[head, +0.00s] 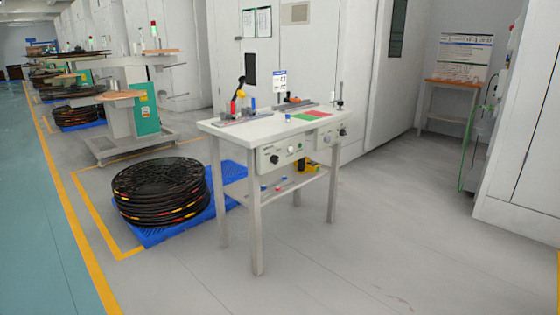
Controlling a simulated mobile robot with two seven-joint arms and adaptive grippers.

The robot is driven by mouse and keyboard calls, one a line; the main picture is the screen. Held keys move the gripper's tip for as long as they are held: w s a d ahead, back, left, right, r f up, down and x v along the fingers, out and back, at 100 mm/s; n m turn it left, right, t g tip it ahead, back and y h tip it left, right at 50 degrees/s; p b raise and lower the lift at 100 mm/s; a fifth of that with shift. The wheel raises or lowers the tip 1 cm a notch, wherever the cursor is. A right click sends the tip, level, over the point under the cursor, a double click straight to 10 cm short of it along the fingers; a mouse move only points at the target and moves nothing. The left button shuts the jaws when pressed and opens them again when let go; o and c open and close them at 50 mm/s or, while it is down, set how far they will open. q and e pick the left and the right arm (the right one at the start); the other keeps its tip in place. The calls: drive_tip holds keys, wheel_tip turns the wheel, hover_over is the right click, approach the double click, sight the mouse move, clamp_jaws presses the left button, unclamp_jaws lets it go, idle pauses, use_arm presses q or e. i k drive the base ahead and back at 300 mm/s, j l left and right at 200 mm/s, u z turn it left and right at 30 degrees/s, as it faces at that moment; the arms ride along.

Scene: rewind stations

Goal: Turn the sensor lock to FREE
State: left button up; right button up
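A small white-topped work table (270,127) stands ahead, near the middle of the head view. Under its front edge hang a left control box (283,155) with a dark knob (274,158) and a right control box (333,133) with another dark knob (342,131). On the top are a black lever with a yellow part (240,88), a red and green mat (309,115) and a thin upright post (339,95). I cannot tell which part is the sensor lock; labels are too small to read. Neither of my grippers is in view.
A stack of black reels (160,190) sits on a blue pallet (155,235) left of the table. Winding stations (130,110) line the left. A small wooden-topped table (458,84) stands at the back right. Grey floor (400,230) in front and right of the table is clear.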

sight(274, 159)
drive_tip(key=i+l, duration=0.8)
drive_tip(key=i+l+z, duration=0.05)
